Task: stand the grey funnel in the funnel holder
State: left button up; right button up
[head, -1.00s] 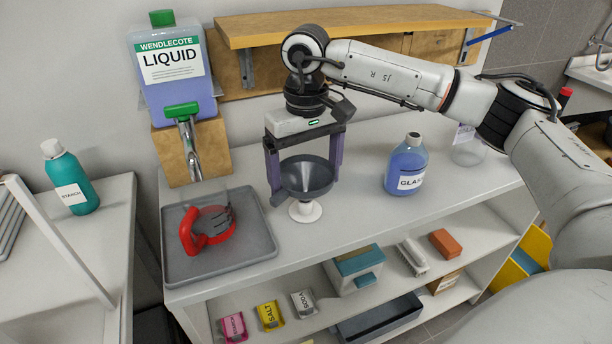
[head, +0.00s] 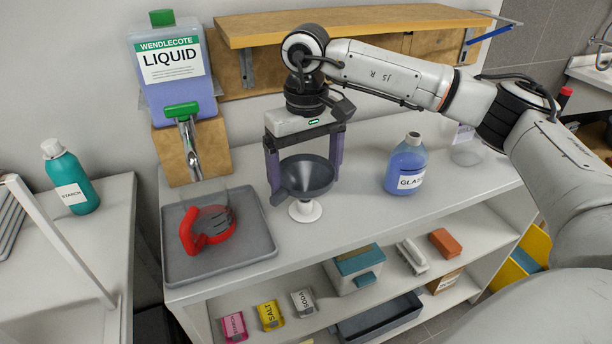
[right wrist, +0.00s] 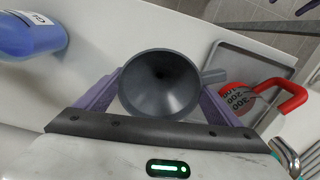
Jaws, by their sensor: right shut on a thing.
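The grey funnel (head: 307,174) is held mouth up between the purple fingers of my right gripper (head: 305,183). Its dark inside and short side tab show in the right wrist view (right wrist: 160,85). The white funnel holder (head: 305,211) stands on the worktop directly below the funnel. The funnel's lower end meets or overlaps the holder's top in the head view. I cannot tell whether it rests in the holder, as the funnel hides it in the right wrist view. My left gripper is not in view.
A grey tray (head: 180,268) with a clear, red-handled jug (head: 208,225) lies to the left, below the tap of the liquid container (head: 172,75). A blue bottle (head: 406,163) stands to the right. The worktop (head: 355,205) between holder and bottle is clear.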

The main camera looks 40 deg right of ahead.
dwell(0.3)
jog(key=o, duration=0.9)
notch_tip(320, 180, up, 3)
jog(key=shift+w+r, duration=0.1)
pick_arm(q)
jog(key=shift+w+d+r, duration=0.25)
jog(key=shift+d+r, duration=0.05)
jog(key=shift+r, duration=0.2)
pick_arm(e)
notch_tip(320, 180, up, 7)
jog(key=shift+r, duration=0.1)
